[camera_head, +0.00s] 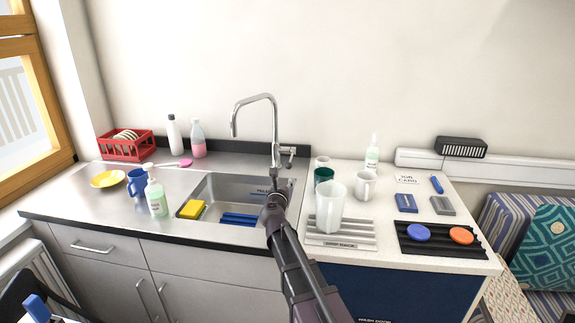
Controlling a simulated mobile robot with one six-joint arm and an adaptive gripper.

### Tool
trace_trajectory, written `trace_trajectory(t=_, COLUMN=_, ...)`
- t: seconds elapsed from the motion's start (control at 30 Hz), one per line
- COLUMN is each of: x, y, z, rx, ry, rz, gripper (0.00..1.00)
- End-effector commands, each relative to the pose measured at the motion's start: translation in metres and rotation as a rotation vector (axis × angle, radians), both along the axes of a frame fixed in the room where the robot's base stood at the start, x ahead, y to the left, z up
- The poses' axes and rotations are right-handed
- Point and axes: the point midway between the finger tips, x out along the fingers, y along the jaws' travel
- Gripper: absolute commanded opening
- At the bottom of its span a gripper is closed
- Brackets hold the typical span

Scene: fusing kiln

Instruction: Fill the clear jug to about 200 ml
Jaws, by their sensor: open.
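The clear jug (330,207) looks frosted and pale. It stands upright on the light ribbed rack (358,236) on the white counter, right of the sink. I cannot tell whether it holds any water. The steel sink (210,185) has a tall curved tap (274,125) with a lever (288,152) on its right side. No stream shows from the spout. My gripper (274,194) is at the sink's right part, left of the jug and apart from it. It is open and appears empty; its fingers are small and partly hidden by my wrist.
A green cup (323,176) and white mug (366,184) stand behind the jug. A black ribbed tray (438,247) with blue and orange discs lies to its right. A yellow sponge (192,209) and blue rack (238,219) are in the sink. A soap bottle (156,198) stands left.

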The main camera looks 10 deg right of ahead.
Motion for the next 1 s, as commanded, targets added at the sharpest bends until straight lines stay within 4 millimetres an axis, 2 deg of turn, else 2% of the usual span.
trace_trajectory(t=0.17, x=0.005, y=0.000, z=0.000, rx=0.001, ry=0.000, rz=0.001, gripper=0.50)
trace_trajectory(t=0.37, x=0.021, y=-0.004, z=0.000, rx=0.001, ry=0.000, rz=0.001, gripper=0.50)
trace_trajectory(t=1.0, x=0.109, y=-0.032, z=0.000, rx=0.001, ry=0.000, rz=0.002, gripper=0.50)
